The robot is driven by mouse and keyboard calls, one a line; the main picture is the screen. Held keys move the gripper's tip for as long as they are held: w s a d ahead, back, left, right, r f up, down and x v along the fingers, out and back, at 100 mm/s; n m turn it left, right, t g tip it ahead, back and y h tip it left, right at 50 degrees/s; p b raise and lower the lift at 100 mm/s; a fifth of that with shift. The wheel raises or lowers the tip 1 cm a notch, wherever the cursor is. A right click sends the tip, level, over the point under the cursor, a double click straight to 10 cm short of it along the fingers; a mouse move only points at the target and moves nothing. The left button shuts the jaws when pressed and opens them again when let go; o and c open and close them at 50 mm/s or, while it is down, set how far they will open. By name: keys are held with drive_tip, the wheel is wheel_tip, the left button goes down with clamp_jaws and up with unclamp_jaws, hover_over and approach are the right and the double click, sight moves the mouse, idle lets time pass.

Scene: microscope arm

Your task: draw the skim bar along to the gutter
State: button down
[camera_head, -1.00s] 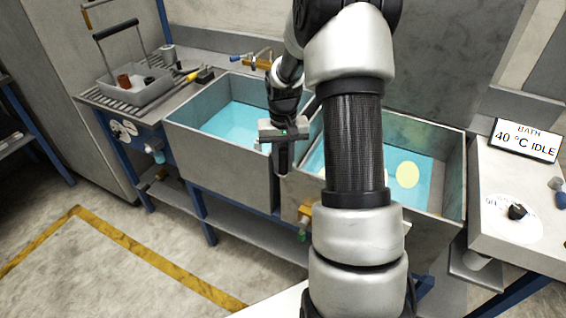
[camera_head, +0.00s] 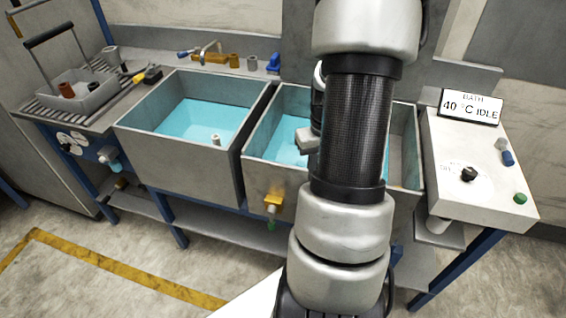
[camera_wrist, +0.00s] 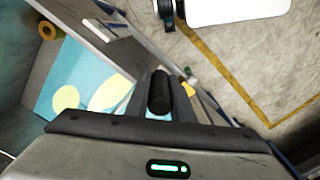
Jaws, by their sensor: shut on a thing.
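My gripper (camera_wrist: 163,108) is shut on a black cylindrical grip, which I take for the handle of the skim bar (camera_wrist: 160,90), in the wrist view. The rest of the bar cannot be made out there. In the head view my gripper's grey hand (camera_head: 307,140) shows only in part beside my arm, over the right basin (camera_head: 277,178), and the bar is hidden. Pale yellow patches (camera_wrist: 110,93) lie on the basin's blue water (camera_wrist: 83,72) in the wrist view. I cannot clearly pick out the gutter.
The left basin (camera_head: 180,165) holds blue water and a small pale post. A yellow tap (camera_head: 273,198) sticks out at the right basin's front. A bench with a dial (camera_head: 468,174) and a bath display (camera_head: 470,107) stands right. A tray (camera_head: 80,97) lies on the left drainer.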

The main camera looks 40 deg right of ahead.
drive_tip(key=s+d, duration=1.3)
drive_tip(key=s, duration=0.3)
drive_tip(key=shift+s+b, duration=0.3)
drive_tip(key=shift+b, duration=0.15)
drive_tip(key=shift+r, duration=0.1)
drive_tip(key=c, duration=1.5)
unclamp_jaws()
drive_tip(key=shift+c, duration=0.2)
wheel_tip(320, 180, up, 17)
drive_tip(key=p, duration=0.1)
drive_tip(key=shift+r, duration=0.2)
